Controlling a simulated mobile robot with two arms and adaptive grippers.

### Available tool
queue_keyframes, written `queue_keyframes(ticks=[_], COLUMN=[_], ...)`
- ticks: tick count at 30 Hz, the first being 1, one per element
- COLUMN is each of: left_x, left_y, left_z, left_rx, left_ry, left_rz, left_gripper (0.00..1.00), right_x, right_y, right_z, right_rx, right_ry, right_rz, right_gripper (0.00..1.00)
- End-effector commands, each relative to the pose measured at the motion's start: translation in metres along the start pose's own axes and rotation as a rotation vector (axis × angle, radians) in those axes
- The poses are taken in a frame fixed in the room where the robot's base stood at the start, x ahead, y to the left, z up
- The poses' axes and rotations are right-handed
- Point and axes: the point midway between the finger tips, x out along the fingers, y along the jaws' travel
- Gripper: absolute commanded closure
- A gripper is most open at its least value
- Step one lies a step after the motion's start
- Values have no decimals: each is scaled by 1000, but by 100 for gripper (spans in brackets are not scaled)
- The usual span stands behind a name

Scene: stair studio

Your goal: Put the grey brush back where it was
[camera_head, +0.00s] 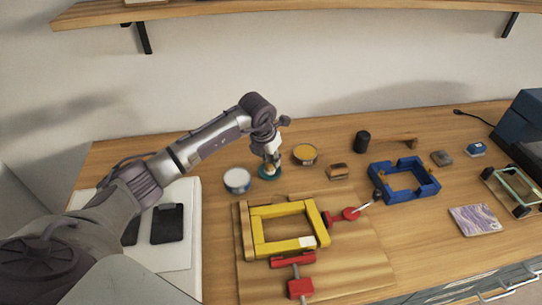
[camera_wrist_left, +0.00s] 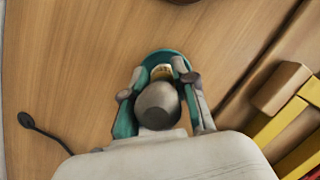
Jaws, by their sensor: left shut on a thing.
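My left gripper (camera_head: 270,163) reaches down to the table behind the yellow frame. In the wrist view, the left gripper (camera_wrist_left: 160,85) is shut around a rounded grey thing, which looks like the grey brush (camera_wrist_left: 158,105) seen from above. A round teal thing (camera_head: 265,175) lies below the fingertips; its rim also shows in the wrist view (camera_wrist_left: 165,55), with a pale yellowish patch inside. Whether the brush touches it or the table I cannot tell. The fingers hide the brush's lower part. My right gripper is not in view.
A white-topped tin (camera_head: 237,179) and a yellow-topped tin (camera_head: 305,152) stand close on either side. A brown block (camera_head: 338,173), black cup (camera_head: 362,141) and blue frame (camera_head: 425,188) are to the right. The yellow frame (camera_head: 290,248) with red clamps lies in front. A shelf (camera_head: 280,10) hangs above.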

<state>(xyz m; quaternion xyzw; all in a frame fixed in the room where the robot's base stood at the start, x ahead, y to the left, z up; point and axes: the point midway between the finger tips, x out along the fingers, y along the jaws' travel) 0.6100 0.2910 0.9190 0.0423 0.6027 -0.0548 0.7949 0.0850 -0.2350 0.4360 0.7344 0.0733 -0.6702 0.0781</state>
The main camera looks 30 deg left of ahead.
Motion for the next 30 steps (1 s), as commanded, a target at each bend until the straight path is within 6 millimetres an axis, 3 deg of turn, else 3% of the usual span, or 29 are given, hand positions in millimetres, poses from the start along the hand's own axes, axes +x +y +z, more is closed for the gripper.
queue_keyframes(ticks=[8,9,13,24,30], left_x=[4,2,2,-3,-36], left_y=[0,0,0,0,0], left_z=[-1,0,0,1,1], left_rx=[0,0,0,0,2], left_ry=[-1,-1,-1,-2,-7], left_rz=[0,0,0,0,2], left_gripper=[100,66,48,48,48], right_x=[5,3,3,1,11], right_y=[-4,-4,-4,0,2], right_z=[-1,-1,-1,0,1], right_rx=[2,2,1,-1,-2], right_ry=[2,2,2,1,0], right_rz=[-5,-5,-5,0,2], right_gripper=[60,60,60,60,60])
